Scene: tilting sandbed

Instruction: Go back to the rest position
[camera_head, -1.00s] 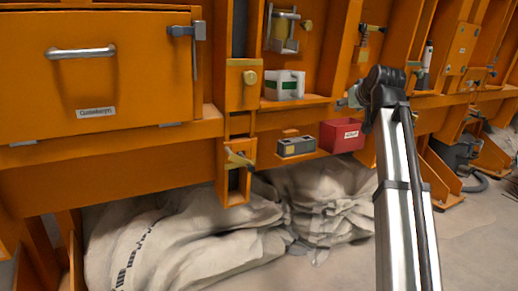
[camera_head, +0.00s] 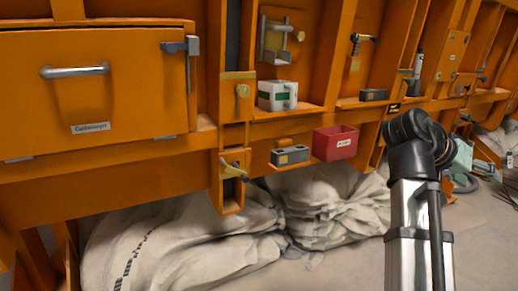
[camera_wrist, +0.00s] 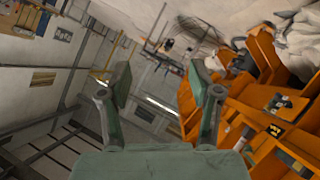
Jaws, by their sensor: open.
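My gripper (camera_wrist: 158,88) shows in the wrist view with two green fingers spread apart and nothing between them. In the head view my arm rises at the right and bends at a black joint. A greenish part of my gripper (camera_head: 462,155) shows just right of that joint, partly hidden, apart from the shelves. The wrist view is tilted, with open room between the fingers and the orange structure to their right.
The orange structure (camera_head: 110,185) holds a white box with a green patch (camera_head: 276,96), a red bin (camera_head: 335,142), a grey block (camera_head: 290,156) and a dark block (camera_head: 373,95). Pale sacks (camera_head: 185,250) lie below. Bare floor (camera_head: 345,275) is at the front right.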

